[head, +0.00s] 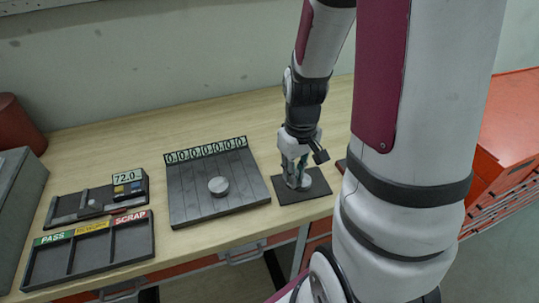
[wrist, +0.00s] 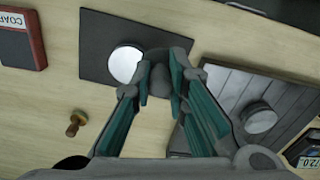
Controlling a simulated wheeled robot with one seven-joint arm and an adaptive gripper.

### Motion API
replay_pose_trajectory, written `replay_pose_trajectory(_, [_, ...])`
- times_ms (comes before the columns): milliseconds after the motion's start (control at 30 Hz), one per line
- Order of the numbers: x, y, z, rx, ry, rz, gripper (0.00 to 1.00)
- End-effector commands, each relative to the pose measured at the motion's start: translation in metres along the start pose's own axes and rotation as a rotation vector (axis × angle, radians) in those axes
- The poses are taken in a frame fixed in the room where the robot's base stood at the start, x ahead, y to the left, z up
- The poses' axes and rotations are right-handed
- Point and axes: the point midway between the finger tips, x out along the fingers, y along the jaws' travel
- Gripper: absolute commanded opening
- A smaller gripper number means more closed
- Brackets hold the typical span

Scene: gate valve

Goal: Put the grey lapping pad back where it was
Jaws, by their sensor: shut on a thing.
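My gripper (head: 296,178) is low over a dark square mat (head: 285,194) on the bench. In the wrist view its teal-padded fingers (wrist: 164,74) are shut on a grey rounded piece, which I take for the grey lapping pad (wrist: 160,84). The fingers hide much of it, and I cannot tell whether it touches the mat. A pale, shiny disc (wrist: 125,63) lies on the mat beside the fingers; it also shows in the head view (head: 319,183).
A slatted dark plate (head: 186,200) carries a grey disc (head: 218,186) and a row of number displays. A sorting tray (head: 134,245) and a gauge reading 72.0 (head: 127,178) stand left. In the wrist view, a brass knob (wrist: 75,124) and a red-edged dark block (wrist: 17,42) stand near.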

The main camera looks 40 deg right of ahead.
Motion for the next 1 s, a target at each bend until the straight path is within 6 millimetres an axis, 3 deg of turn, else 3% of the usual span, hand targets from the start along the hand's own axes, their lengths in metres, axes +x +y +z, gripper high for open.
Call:
replay_pose_trajectory(167, [0.004,0.006,-0.023,0.006,0.002,0.001,0.0])
replay_pose_trajectory(633, [0.014,0.026,-0.128,0.006,0.002,0.001,0.0])
replay_pose_trajectory(933, [0.017,0.031,-0.155,0.006,0.002,0.001,0.0])
replay_pose_trajectory(1000, [0.028,0.03,-0.151,0.006,-0.005,-0.001,0.0])
